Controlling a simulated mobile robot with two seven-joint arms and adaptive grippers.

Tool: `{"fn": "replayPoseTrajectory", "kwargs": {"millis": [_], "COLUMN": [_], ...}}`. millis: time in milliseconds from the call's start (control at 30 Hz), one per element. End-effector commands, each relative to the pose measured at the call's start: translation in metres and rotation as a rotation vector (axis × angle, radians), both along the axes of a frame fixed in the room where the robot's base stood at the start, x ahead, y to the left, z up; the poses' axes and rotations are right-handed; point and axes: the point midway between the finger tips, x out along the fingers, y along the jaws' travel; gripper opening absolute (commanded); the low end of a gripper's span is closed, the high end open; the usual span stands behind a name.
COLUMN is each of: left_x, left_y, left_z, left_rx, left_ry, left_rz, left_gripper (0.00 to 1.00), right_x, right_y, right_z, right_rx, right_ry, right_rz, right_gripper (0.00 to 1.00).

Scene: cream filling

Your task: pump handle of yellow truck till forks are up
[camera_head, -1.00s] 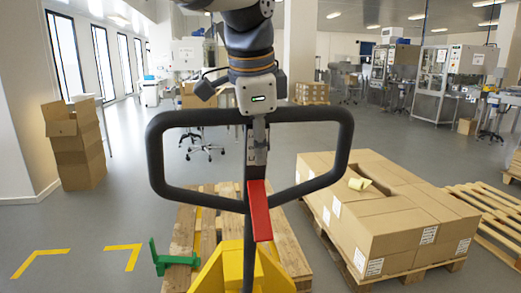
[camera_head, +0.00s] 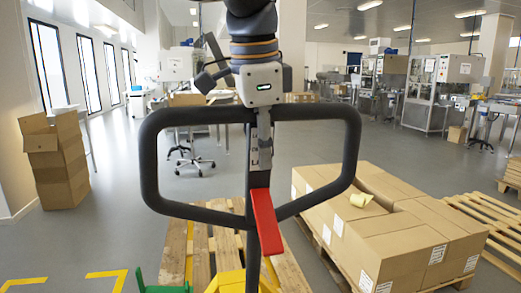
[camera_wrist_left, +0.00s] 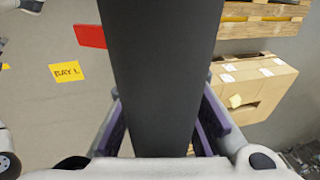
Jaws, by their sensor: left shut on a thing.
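The yellow truck's black loop handle (camera_head: 353,150) stands upright in front of me in the head view, with a red lever (camera_head: 265,222) on its stem. My left gripper (camera_head: 262,112) is shut on the middle of the handle's top bar. In the left wrist view, the dark handle (camera_wrist_left: 160,75) runs between the purple-padded fingers, and the red lever (camera_wrist_left: 90,36) shows beside it. The truck's yellow body (camera_head: 232,281) is only partly visible at the bottom of the head view. The forks are hidden, so their height cannot be told. My right gripper is out of view.
A wooden pallet (camera_head: 178,250) lies beyond the handle. Cartons (camera_head: 395,235) sit on a pallet at the right, with an empty pallet (camera_head: 490,222) beside it. Stacked boxes (camera_head: 58,170) stand at the left. A green bracket (camera_head: 165,289) is low left. Floor at the left is open.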

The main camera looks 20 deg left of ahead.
Motion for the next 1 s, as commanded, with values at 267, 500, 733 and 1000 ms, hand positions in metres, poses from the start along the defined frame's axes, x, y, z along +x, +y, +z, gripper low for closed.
{"fn": "replayPoseTrajectory", "kwargs": {"millis": [267, 500, 733, 1000], "left_x": [-0.002, -0.002, -0.002, -0.008], "left_y": [-0.001, -0.001, -0.001, -0.003], "left_z": [-0.007, -0.007, -0.005, 0.027], "left_rx": [-0.001, -0.001, -0.002, -0.010], "left_ry": [0.028, 0.028, 0.022, 0.014], "left_rz": [0.004, 0.004, 0.002, -0.001], "left_gripper": [0.00, 0.38, 0.43, 0.43], "right_x": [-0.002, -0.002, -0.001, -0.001], "right_y": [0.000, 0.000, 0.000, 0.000], "right_z": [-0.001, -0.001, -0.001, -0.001], "right_rx": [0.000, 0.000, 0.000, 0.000], "right_ry": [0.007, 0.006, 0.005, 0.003], "right_rz": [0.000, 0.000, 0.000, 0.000], "right_gripper": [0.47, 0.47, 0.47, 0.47]}}
